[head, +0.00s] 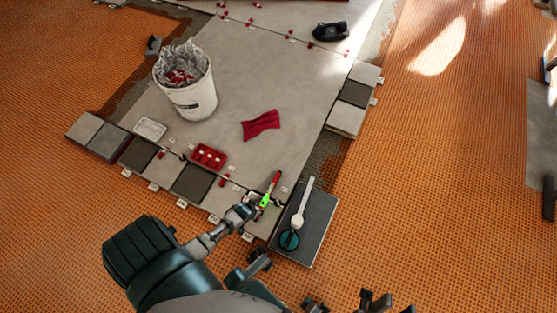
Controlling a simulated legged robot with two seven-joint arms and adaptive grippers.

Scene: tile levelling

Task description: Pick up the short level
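A small red tool with a bright green end (272,186), which looks like the short level, lies slanted near the front edge of the pale tiled floor. My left gripper (264,203) is at its green end, with dark finger parts on either side of it. I cannot tell whether the fingers touch it or are closed on it. Dark parts at the bottom edge look like my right gripper (368,301). It is cut off by the frame, well away from the tool, and its opening is unclear.
A red tray (208,156), a red cloth (261,125) and a white bucket (190,98) stand farther back. Orange matting (420,190) is clear at right.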

